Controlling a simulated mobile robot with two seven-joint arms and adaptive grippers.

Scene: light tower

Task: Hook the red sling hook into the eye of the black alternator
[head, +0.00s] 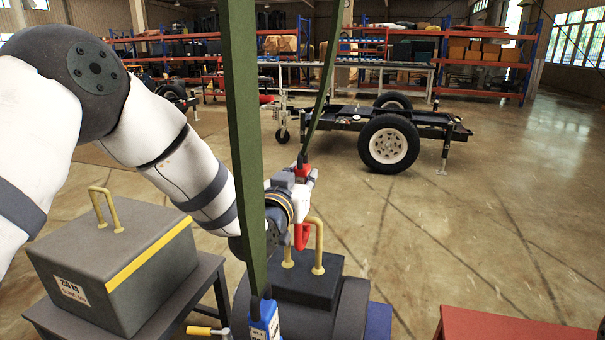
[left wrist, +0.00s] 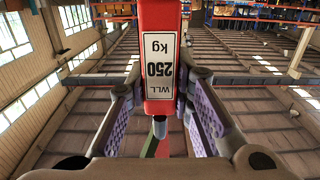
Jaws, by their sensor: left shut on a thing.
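The red sling hook (head: 302,238) hangs at the end of a green strap, its lower part at the height of the yellow eye (head: 319,246) on the black alternator (head: 322,283). In the head view the hook overlaps the gap between the eye's posts; I cannot tell whether it passes through. My left gripper (head: 303,184) is shut on the hook's upper body. The left wrist view shows the red body (left wrist: 159,25) with its "WLL 250 kg" label between the purple finger pads (left wrist: 160,118). My right gripper is not in view.
A second green strap (head: 244,130) with a blue fitting (head: 264,320) hangs in front. A grey weight box (head: 118,262) with a yellow handle stands on a dark table at left. A red surface (head: 500,328) is at lower right. A wheeled trailer (head: 350,118) stands behind on open floor.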

